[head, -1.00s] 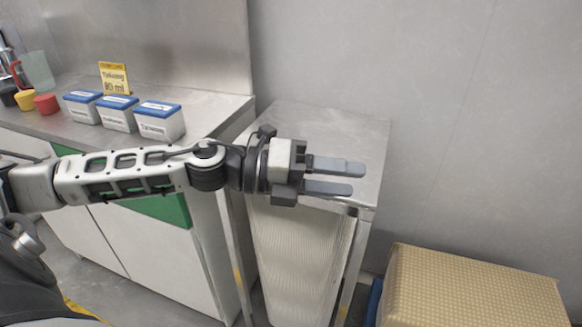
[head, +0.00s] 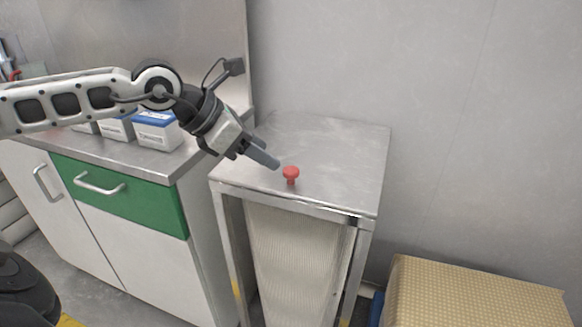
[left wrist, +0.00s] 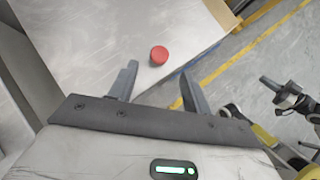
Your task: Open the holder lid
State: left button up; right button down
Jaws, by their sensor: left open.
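The holder (head: 358,235) is a metal-framed stand with a white ribbed stack (head: 300,262) inside. Its flat metal lid (head: 335,150) lies shut on top. A red knob (head: 291,175) stands up near the lid's front edge; it also shows in the left wrist view (left wrist: 159,55). My left gripper (head: 270,162) is tilted downward just to the left of the knob, apart from it. In the left wrist view the two open fingers (left wrist: 160,88) have the knob beyond their tips, roughly between them.
A counter (head: 110,150) with a green drawer (head: 120,190) stands to the left of the holder. White boxes with blue lids (head: 156,128) sit on it, partly behind my left arm. A yellowish patterned box (head: 470,290) is at the lower right. The wall is close behind.

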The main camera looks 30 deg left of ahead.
aim_at(290, 169)
pick_arm(q)
jog(key=x, duration=0.8)
jog(key=shift+w+f+p, duration=0.15)
jog(key=shift+p, duration=0.15)
